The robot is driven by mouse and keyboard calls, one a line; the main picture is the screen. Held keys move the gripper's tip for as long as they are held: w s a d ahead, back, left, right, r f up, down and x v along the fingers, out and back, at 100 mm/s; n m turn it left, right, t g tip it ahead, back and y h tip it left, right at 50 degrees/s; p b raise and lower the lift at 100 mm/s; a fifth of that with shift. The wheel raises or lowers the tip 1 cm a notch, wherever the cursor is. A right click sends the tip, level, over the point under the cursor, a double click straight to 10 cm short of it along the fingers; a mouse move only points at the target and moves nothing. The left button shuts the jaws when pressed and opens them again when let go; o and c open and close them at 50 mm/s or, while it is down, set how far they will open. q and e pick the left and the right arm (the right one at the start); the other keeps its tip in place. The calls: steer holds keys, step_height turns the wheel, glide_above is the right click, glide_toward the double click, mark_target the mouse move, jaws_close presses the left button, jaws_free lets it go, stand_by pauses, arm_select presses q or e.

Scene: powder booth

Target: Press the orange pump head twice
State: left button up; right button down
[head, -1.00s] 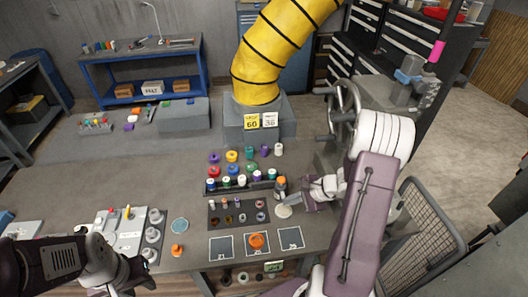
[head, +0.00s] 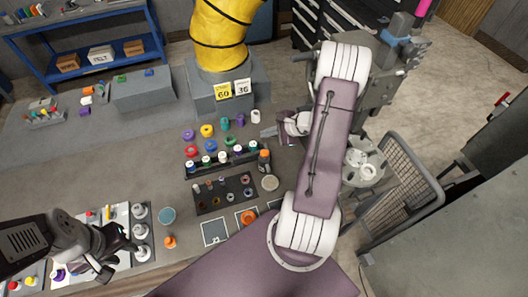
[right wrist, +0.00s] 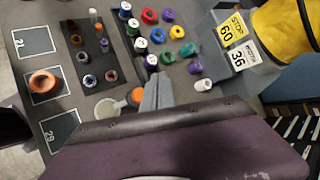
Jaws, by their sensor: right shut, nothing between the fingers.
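A small dark bottle with an orange top (head: 264,160) stands at the right end of the rack of vials in the head view. In the right wrist view its orange top (right wrist: 135,97) shows just beside the fingers, partly hidden by them. My right gripper (head: 268,132) is shut and empty, above the table and just beyond the bottle in the head view. It also shows in the right wrist view (right wrist: 160,80). I cannot tell whether it touches the bottle. My left gripper (head: 118,258) has its fingers apart, beside the pale panel at the left.
An orange round piece (head: 248,217) sits on the middle marked square. Another small orange piece (head: 170,241) stands near a blue disc (head: 167,215). A pale round dish (head: 270,183) lies by the bottle. Coloured caps (head: 207,131) stand behind the rack. A mesh basket (head: 400,185) is at the right.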

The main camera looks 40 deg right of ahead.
mark_target(267, 153)
step_height(267, 153, down, 8)
steer(key=b, duration=0.5)
steer(key=shift+s+b, duration=0.1)
steer(key=shift+b, duration=0.2)
steer(key=shift+f, duration=0.2)
steer(key=shift+r, duration=0.15)
stand_by(1.1)
steer(key=shift+f+b, duration=0.45)
steer(key=shift+b, duration=0.4)
